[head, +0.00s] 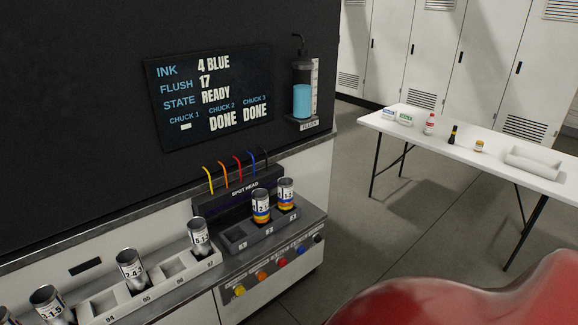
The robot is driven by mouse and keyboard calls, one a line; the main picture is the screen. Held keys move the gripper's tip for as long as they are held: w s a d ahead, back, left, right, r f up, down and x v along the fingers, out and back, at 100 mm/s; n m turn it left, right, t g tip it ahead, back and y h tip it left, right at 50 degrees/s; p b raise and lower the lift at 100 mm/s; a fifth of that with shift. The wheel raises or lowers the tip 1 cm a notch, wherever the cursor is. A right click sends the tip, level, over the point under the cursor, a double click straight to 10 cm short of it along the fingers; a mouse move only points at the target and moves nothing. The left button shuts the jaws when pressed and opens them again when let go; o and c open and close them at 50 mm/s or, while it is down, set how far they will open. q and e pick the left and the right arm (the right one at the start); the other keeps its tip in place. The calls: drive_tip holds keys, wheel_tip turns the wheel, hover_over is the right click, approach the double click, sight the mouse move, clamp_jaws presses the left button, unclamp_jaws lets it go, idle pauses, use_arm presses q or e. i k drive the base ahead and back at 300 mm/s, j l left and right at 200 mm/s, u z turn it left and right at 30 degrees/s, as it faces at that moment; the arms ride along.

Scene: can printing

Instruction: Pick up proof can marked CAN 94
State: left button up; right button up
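No can's marking is clearly readable as CAN 94. Two cans with coloured bands, a left one (261,206) and a right one (285,193), stand upright in the dark chuck block (238,252) under the spot head (238,199). The block's leftmost seat (235,236) is empty. In the pale rack (137,308), the seat by label 94 (104,303) looks empty. Plain silver cans stand by label 95 (130,267), by label 97 (198,236) and farther left (47,302). Neither of my grippers is in view.
The dark screen (210,97) reads ink 4 blue, flush 17, ready, chucks 2 and 3 done. A flush bottle (303,92) hangs beside it. Coloured knobs (261,275) line the front. A white table (478,165) with small items stands right, with open floor between.

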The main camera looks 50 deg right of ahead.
sight(260, 197)
drive_tip(key=z, duration=1.35)
